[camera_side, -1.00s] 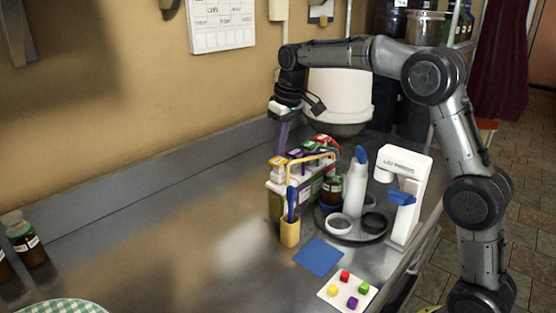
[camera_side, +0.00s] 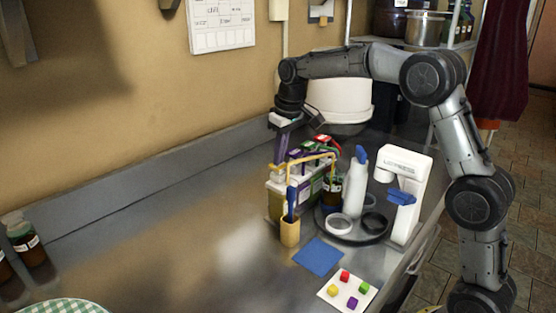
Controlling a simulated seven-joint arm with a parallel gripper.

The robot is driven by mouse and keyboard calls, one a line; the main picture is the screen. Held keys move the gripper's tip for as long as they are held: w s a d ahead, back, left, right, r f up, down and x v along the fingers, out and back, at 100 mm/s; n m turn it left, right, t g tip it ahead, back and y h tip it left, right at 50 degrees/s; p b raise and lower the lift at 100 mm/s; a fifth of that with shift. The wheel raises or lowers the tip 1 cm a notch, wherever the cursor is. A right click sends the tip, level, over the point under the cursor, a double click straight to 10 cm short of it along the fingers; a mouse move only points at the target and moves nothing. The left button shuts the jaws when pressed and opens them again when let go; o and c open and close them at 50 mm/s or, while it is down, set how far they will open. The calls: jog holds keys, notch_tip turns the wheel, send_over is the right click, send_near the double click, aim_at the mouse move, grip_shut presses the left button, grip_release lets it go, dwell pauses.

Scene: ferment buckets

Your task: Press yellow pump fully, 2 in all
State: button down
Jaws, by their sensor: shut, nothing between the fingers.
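The yellow pump (camera_side: 277,172) tops the nearest bottle, with yellowish contents (camera_side: 277,200), in a row of pump bottles at the back of the counter. Purple, green and red pumps stand behind it in the row. My gripper (camera_side: 280,161) points down with its purple fingers shut and empty. Its tips are over the yellow pump head and seem to touch it. The head sits low on its bottle; the exact contact is too small to see.
A yellow bent handle (camera_side: 291,170) rises in front of the bottles, by a tan cup (camera_side: 290,232) with a blue tool. A round dark tray (camera_side: 357,236) holds a white bottle (camera_side: 355,186) beside a white press (camera_side: 407,190). The counter at left is mostly clear.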

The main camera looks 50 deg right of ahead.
jog(key=shift+f, duration=0.45)
jog(key=shift+w+v, duration=0.2)
jog(key=shift+v, duration=0.7)
jog(key=shift+w+v, duration=0.15)
jog(key=shift+v, duration=0.7)
jog(key=shift+s+x, duration=0.15)
jog(key=shift+x, duration=0.7)
jog(key=shift+s+x, duration=0.2)
jog(key=shift+x, duration=0.6)
jog(key=shift+w+v, duration=0.15)
jog(key=shift+v, duration=0.65)
jog(key=shift+w+v, duration=0.2)
jog(key=shift+v, duration=0.6)
jog(key=shift+r, duration=0.15)
